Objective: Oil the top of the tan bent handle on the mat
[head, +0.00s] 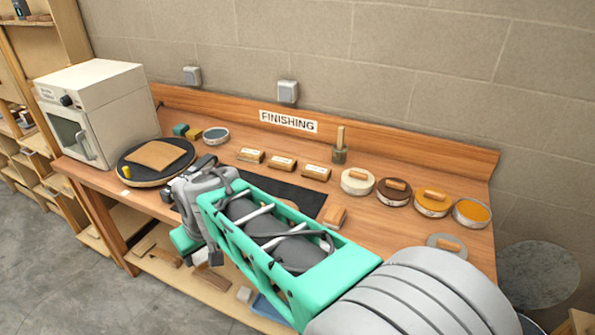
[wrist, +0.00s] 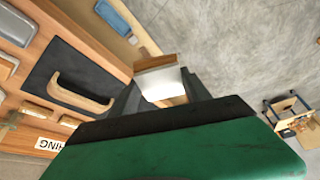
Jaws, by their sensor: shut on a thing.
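The tan bent handle (wrist: 78,97) lies on the dark mat (wrist: 62,64) in the wrist view, its raised bar and two curved ends visible. My gripper (wrist: 162,92) is shut on a small block (wrist: 155,63) with a wooden strip and a pale face. It is held apart from the handle, to the right of the mat in the wrist view.
Several round tins (head: 433,201) stand on the right of the bench, most with wooden-backed pads on top; one amber tin (head: 471,212) is uncovered. A wooden block (head: 335,216) sits beside the mat. A white oven (head: 97,112) and round black board (head: 124,171) stand left.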

